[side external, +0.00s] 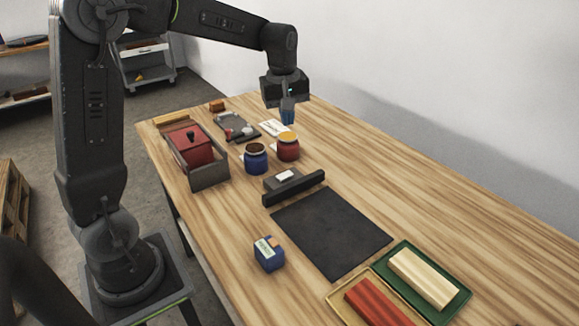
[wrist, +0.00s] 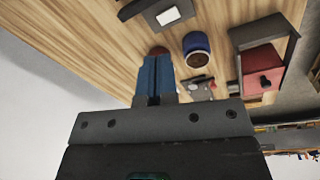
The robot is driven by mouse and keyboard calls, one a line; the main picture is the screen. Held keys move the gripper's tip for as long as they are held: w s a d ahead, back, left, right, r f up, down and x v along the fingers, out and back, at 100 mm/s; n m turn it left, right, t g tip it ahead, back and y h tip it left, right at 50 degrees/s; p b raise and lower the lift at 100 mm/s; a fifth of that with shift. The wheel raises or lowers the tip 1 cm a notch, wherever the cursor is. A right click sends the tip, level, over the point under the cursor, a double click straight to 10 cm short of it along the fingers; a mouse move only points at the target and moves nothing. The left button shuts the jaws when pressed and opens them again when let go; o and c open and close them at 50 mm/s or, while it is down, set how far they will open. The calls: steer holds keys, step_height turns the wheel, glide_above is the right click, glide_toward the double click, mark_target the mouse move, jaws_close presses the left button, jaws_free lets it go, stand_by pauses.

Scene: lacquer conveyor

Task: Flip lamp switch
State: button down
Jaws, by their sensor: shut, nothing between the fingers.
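A small dark grey box with a white rectangular plate (side external: 285,176) sits on the wooden table, against a black bar; it looks like the lamp switch, but I cannot tell which way it is set. It also shows at the top of the wrist view, where the white plate (wrist: 168,15) is visible. No lamp is clearly recognisable. My gripper (side external: 288,117) is shut and empty, its blue fingers pointing down above the table, behind the jars and well apart from the box. In the wrist view the blue fingers (wrist: 155,76) lie side by side and partly hide the red jar.
A blue jar (side external: 256,159) and a red jar (side external: 288,147) stand between my gripper and the box. A red lidded box (side external: 191,145) sits in a grey holder at left. A black mat (side external: 332,232), blue container (side external: 268,254) and green tray (side external: 459,297) are nearer. The table's right side is clear.

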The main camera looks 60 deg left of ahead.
mark_target(286, 175)
steer(key=w+a+f+n+g, duration=0.1)
steer(key=w+a+f+n, duration=0.2)
steer(key=w+a+f, duration=0.1)
steer(key=shift+w+a+f+n, duration=0.15)
steer(key=shift+a+f+n, duration=0.25)
steer(key=shift+a+f, duration=0.15)
steer(key=shift+f, duration=0.15)
step_height(286, 175, down, 14)
steer(key=shift+r, duration=0.15)
stand_by(0.3)
steer(key=shift+f, duration=0.25)
steer(key=shift+s+r, duration=0.35)
steer(key=shift+s, duration=0.35)
steer(key=shift+r, duration=0.1)
